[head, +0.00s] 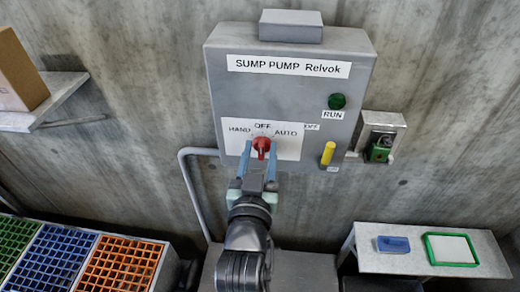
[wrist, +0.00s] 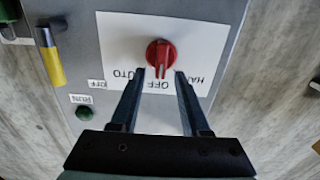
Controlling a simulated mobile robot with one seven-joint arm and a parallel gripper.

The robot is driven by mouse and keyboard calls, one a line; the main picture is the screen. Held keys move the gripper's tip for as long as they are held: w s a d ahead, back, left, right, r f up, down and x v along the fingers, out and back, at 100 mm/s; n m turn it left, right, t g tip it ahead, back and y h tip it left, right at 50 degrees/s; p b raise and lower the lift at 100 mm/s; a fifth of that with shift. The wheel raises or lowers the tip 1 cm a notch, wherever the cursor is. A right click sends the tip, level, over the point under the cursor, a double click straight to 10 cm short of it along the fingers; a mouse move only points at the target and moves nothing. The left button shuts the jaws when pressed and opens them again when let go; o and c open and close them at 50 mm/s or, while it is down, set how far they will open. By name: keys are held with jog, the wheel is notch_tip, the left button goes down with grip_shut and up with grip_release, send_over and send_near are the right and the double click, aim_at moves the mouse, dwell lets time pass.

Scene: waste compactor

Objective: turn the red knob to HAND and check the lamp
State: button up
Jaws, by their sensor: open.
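The red knob (head: 262,146) is on a white label plate on the grey SUMP PUMP Relvok panel (head: 222,100). HAND is printed left of it, OFF above and AUTO right. In the wrist view, which is upside down, the ridge of the red knob (wrist: 160,52) points at OFF. The green RUN lamp (head: 337,101) is dark and looks unlit; it also shows in the wrist view (wrist: 84,113). My gripper (head: 258,157) is open, one fingertip to each side of the knob in the picture. Contact cannot be told.
A yellow handle (head: 327,153) sits right of the knob on the panel. A small box with a green padlock (head: 378,152) is further right. A shelf (head: 45,105) is at left, colored crates (head: 62,255) at lower left, a bench (head: 400,262) at lower right.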

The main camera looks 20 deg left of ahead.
grip_shut()
jog(key=shift+n, duration=0.3)
dwell(0.3)
jog(key=n, duration=0.4)
jog(key=shift+s+a+f+p, duration=0.1)
jog(key=shift+a+p, duration=0.3)
jog(key=shift+a+f+n+p, duration=0.15)
jog(key=shift+n+p, duration=0.1)
jog(key=shift+n, duration=0.85)
jog(key=shift+a+f+n+p, duration=0.1)
jog(key=shift+n+p, duration=0.15)
jog(key=shift+n, duration=0.85)
grip_release()
jog(key=shift+s, duration=0.1)
